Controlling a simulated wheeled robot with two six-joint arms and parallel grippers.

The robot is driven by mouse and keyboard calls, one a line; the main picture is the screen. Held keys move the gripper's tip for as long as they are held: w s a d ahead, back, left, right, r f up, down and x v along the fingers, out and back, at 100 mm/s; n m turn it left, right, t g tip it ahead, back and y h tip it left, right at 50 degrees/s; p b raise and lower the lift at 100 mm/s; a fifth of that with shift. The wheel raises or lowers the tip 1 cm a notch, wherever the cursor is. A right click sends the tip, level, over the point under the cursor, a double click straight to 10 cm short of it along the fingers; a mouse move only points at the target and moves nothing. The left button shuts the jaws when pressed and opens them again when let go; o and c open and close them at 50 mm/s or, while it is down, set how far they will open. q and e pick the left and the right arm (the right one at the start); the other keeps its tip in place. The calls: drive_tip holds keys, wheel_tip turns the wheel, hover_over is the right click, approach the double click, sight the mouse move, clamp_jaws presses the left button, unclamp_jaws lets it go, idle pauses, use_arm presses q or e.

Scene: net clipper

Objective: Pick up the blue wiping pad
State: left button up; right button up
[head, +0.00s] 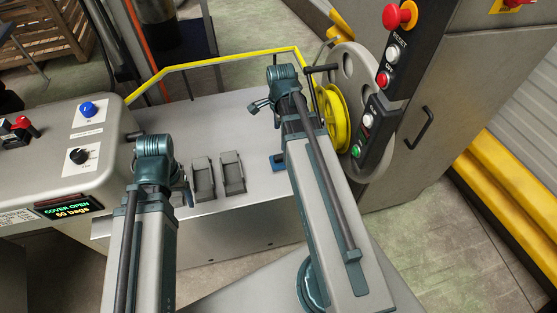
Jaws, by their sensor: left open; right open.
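The blue wiping pad (277,162) appears as a small dark blue piece on the grey metal table (255,200). It lies just left of my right forearm, which may hide part of it. My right gripper (256,106) is open and empty above the back of the table, farther back than the pad. My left gripper (187,188) is open at the table's left part, beside grey blocks and apart from the pad. Its fingers are small and partly hidden by the wrist.
Two grey blocks (232,173) stand between my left gripper and the pad. A yellow rail (220,58) runs along the back. A yellow wheel (334,115) and a button panel (385,95) stand at right. A control box (60,145) stands at left.

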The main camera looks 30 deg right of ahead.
sight(282, 156)
wheel_tip(282, 156, down, 9)
drive_tip(key=b, duration=0.8)
drive_tip(key=shift+r+b, duration=0.15)
drive_tip(key=shift+b, duration=0.15)
drive_tip(key=f+b, duration=0.5)
drive_tip(key=shift+d+f, duration=0.15)
drive_tip(key=shift+d, duration=0.05)
drive_tip(key=c, duration=1.4)
drive_tip(key=shift+o, duration=0.2)
drive_tip(key=shift+r, duration=0.2)
